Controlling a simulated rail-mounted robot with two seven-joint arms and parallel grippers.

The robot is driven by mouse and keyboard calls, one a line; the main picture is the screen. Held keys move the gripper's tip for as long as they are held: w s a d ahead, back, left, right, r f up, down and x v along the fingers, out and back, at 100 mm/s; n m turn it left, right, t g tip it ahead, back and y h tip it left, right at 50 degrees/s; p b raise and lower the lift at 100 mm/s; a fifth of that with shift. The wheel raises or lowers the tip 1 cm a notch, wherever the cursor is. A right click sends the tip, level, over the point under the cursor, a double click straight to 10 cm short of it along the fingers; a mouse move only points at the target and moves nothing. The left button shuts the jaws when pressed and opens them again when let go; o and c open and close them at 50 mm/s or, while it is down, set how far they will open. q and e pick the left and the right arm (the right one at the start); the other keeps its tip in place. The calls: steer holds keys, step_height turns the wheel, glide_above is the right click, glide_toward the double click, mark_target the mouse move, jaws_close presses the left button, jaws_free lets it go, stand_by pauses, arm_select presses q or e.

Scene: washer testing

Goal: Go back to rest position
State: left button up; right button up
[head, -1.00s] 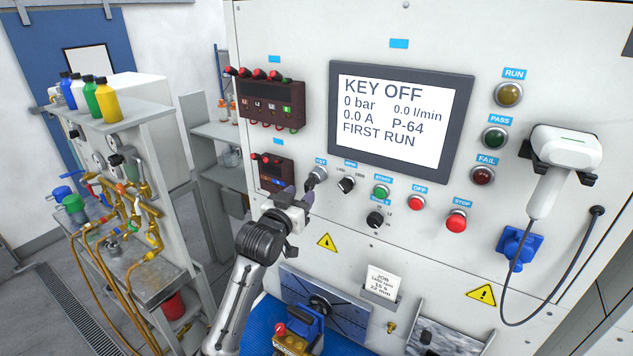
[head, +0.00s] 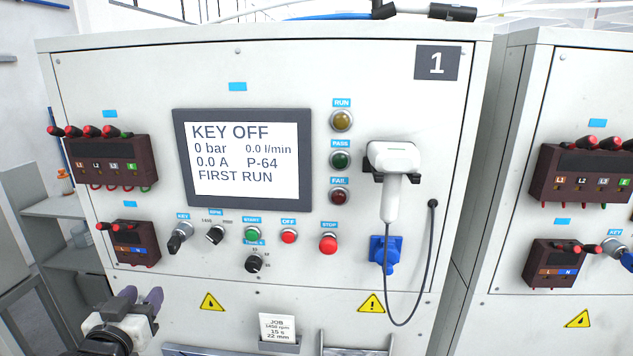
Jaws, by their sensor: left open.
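My left gripper (head: 141,298) is at the lower left of the head view, in front of the test panel (head: 300,262). Its two dark fingers are apart with nothing between them. It is apart from the key switch (head: 178,241), which sits above and to its right. The screen (head: 245,160) reads KEY OFF, 0 bar, 0.0 A, P-64, FIRST RUN. My right gripper is not in view.
A white scanner (head: 393,165) hangs in a holder on the panel, its cable looping down. A job card (head: 278,328) stands at the bottom. A second panel (head: 510,230) is at the right, past a narrow gap. Grey shelves (head: 55,208) stand at the left.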

arm_select(q)
steer(key=s+d+f+m+g+h, duration=0.15)
steer(key=s+d+f+g, duration=0.35)
steer(key=s+f, duration=0.55)
steer(key=s+d+f+m+g, duration=0.25)
steer(key=s+d+f, duration=0.55)
steer(key=f, duration=0.4)
steer(key=s+f+g, duration=0.3)
steer(key=s+f, duration=0.3)
steer(key=s, duration=0.3)
steer(key=s+d+f+g+p, duration=0.1)
steer(key=s+f+g, duration=0.2)
steer(key=s+f, duration=0.3)
steer(key=s+h, duration=0.1)
steer(key=s, duration=0.2)
steer(key=shift+d+n, duration=0.2)
steer(key=shift+n, duration=0.2)
